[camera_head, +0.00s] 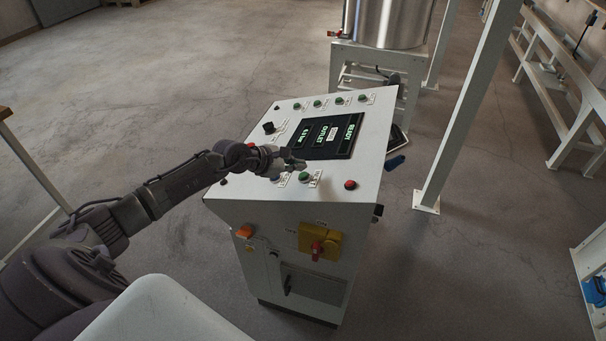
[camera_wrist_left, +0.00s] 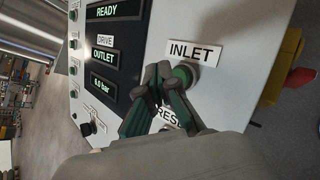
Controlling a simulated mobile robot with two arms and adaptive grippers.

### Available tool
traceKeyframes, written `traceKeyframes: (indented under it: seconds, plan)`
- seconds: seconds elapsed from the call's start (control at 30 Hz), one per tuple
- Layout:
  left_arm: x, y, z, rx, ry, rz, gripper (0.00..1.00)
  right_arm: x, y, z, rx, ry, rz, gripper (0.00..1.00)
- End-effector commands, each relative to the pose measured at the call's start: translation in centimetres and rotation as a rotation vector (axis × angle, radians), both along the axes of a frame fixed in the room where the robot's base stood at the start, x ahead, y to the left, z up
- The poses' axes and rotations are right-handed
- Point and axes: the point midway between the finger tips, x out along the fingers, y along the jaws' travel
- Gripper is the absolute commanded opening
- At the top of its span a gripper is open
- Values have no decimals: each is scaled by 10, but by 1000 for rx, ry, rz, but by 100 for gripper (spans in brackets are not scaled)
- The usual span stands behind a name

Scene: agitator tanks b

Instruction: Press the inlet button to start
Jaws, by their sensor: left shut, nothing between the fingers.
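The inlet button is a round green button (camera_wrist_left: 187,74) beside the white INLET label (camera_wrist_left: 195,52) in the wrist view. In the head view the green button (camera_head: 304,177) sits near the front edge of the sloped white control panel (camera_head: 366,150). My left gripper (camera_head: 294,163) is shut and empty, low over the panel between the display and the button. In the wrist view its fingertips (camera_wrist_left: 164,76) overlap the left edge of the button. I cannot tell whether they touch it. The fingers partly cover a RESET label (camera_wrist_left: 171,116). My right gripper is not in view.
The display (camera_head: 326,137) reads READY and OUTLET. A red button (camera_head: 350,184) is at the panel's right front corner. A yellow box with a red knob (camera_head: 319,244) is on the cabinet's front. A white post (camera_head: 468,110) stands to the right.

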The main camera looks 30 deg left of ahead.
Motion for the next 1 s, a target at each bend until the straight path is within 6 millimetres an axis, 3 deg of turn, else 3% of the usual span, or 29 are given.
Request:
traceKeyframes:
  seconds: [1.0]
  plan:
    - [1, -4, -12, 0, 0, 0, 0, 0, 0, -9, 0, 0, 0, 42]
